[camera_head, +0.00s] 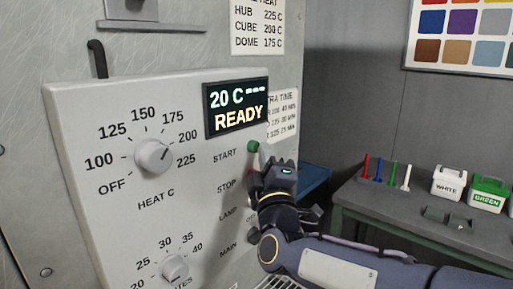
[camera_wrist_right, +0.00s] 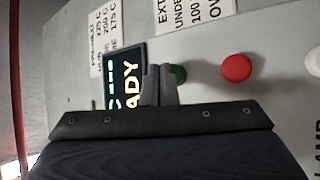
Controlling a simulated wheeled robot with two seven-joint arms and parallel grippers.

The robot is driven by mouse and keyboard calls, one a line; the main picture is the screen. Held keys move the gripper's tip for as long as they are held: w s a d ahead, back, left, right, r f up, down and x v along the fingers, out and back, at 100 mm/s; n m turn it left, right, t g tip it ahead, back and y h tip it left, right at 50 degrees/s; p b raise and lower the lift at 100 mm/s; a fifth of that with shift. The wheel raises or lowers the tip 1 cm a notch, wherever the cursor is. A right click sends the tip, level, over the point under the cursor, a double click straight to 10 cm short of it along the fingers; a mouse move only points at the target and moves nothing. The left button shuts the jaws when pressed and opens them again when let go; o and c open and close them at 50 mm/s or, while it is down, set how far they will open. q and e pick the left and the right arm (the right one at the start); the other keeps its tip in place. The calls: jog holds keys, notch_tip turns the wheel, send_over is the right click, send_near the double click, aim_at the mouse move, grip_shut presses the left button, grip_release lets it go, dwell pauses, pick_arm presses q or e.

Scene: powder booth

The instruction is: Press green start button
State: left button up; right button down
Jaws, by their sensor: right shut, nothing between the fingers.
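The green start button (camera_head: 253,147) sits on the grey control panel (camera_head: 110,220), beside the START label and below the display (camera_head: 236,107), which reads 20 C and READY. In the right wrist view the green button (camera_wrist_right: 179,74) is partly hidden behind my right gripper's fingers (camera_wrist_right: 160,84). My right gripper (camera_head: 270,163) is shut and empty, close in front of and just below the green button in the head view. I cannot tell whether it touches the button. My left gripper is not in view.
A red button (camera_wrist_right: 236,68) is beside the green one in the wrist view. The heat dial (camera_head: 153,156) and a lower dial (camera_head: 175,267) are on the panel's left. A green bench (camera_head: 350,205) with coloured pegs and a white tub (camera_head: 449,183) stands at the right.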

jog(key=shift+w+a, duration=0.2)
jog(key=shift+a, duration=0.1)
dwell(0.4)
jog(key=shift+s+d, duration=0.5)
jog(key=shift+d, duration=0.15)
dwell(0.3)
jog(key=s+d, duration=0.1)
jog(key=d, duration=0.1)
jog(key=s+d+b, duration=0.1)
jog(key=s+d, duration=0.1)
dwell(0.4)
dwell(0.4)
